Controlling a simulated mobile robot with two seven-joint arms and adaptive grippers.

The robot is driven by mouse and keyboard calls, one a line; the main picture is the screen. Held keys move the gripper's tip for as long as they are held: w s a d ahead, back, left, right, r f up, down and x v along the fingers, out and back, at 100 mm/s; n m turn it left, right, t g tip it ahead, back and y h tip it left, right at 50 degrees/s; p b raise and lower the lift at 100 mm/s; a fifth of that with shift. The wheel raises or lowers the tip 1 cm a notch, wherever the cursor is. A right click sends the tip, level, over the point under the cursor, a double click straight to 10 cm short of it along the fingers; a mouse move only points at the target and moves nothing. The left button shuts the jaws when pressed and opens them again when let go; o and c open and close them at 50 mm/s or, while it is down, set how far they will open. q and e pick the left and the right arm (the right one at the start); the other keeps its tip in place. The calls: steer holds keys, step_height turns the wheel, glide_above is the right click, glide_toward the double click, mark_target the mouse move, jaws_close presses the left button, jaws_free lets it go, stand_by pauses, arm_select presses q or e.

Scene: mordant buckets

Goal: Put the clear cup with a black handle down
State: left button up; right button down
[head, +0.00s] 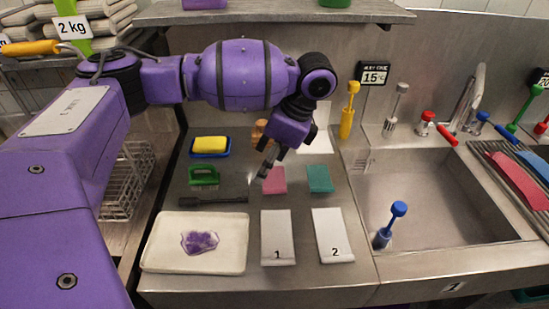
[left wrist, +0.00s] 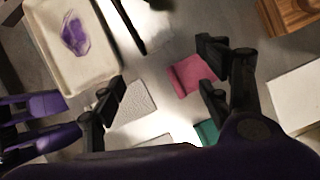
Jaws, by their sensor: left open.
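A long black handle (head: 213,200) lies flat on the steel counter behind the white tray. Its right end runs towards a faint bright edge under my gripper, possibly the clear cup; the cup itself is hard to make out. The black handle also shows at the top of the left wrist view (left wrist: 130,25), with a shiny patch beside it. My left gripper (head: 264,168) points down above the counter near the pink cloth. Its fingers are spread with nothing between them in the left wrist view (left wrist: 160,88). My right gripper is not in view.
A white tray (head: 160,262) holds a purple-stained piece. Cards 1 (head: 277,228) and 2 (head: 332,230), pink (head: 274,180) and teal (head: 320,179) cloths, a green brush (head: 203,177) and a yellow sponge (head: 209,144) occupy the counter. A sink (head: 430,200) lies to the right.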

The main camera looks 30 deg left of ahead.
arm_select(q)
steer(key=v, duration=0.4)
steer(key=shift+f, duration=0.1)
stand_by(0.4)
